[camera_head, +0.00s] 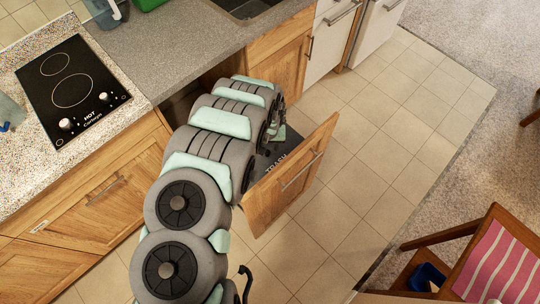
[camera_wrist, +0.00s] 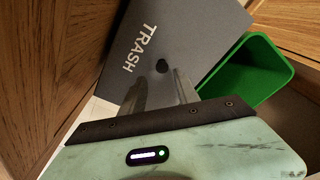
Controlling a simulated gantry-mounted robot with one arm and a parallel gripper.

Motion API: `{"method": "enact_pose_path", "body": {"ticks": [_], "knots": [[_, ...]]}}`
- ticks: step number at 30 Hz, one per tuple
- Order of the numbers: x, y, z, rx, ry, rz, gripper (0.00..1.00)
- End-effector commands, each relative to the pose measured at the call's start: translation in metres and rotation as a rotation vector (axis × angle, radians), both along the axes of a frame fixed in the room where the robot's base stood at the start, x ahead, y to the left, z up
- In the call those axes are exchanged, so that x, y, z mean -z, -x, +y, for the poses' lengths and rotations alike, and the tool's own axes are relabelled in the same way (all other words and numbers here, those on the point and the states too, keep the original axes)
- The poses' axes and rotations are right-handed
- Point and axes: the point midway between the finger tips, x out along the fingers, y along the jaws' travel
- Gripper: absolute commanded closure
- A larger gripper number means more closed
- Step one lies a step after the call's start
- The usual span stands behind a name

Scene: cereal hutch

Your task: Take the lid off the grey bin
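The grey bin's lid (camera_wrist: 185,35) is a flat dark grey panel marked "TRASH" with a small dark knob (camera_wrist: 162,66) in its middle. In the head view the lid (camera_head: 270,168) shows partly inside the pulled-out cabinet drawer, beside my arm. My gripper (camera_wrist: 161,77) is open in the wrist view, its two fingers apart on either side of the knob's line. The knob shows between and just beyond the fingertips; I cannot tell whether they touch it. The bin's body under the lid is hidden. In the head view my arm hides most of the gripper.
A green open bin (camera_wrist: 262,60) stands right beside the grey one. The wooden drawer front (camera_head: 290,183) stands out over the tiled floor (camera_head: 350,150). The counter (camera_head: 165,50) with a black hob (camera_head: 70,88) is at left. A chair (camera_head: 480,260) stands at lower right.

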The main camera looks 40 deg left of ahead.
Motion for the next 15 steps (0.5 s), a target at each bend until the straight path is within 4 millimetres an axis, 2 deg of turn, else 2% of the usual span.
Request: {"method": "enact_pose_path", "body": {"ticks": [3, 10, 15], "knots": [[0.012, -0.001, 0.0, 0.0, 0.001, -0.001, 0.63], [0.023, -0.001, 0.004, -0.001, -0.002, -0.004, 0.63], [0.046, 0.001, 0.005, -0.003, 0.002, 0.0, 0.63]]}}
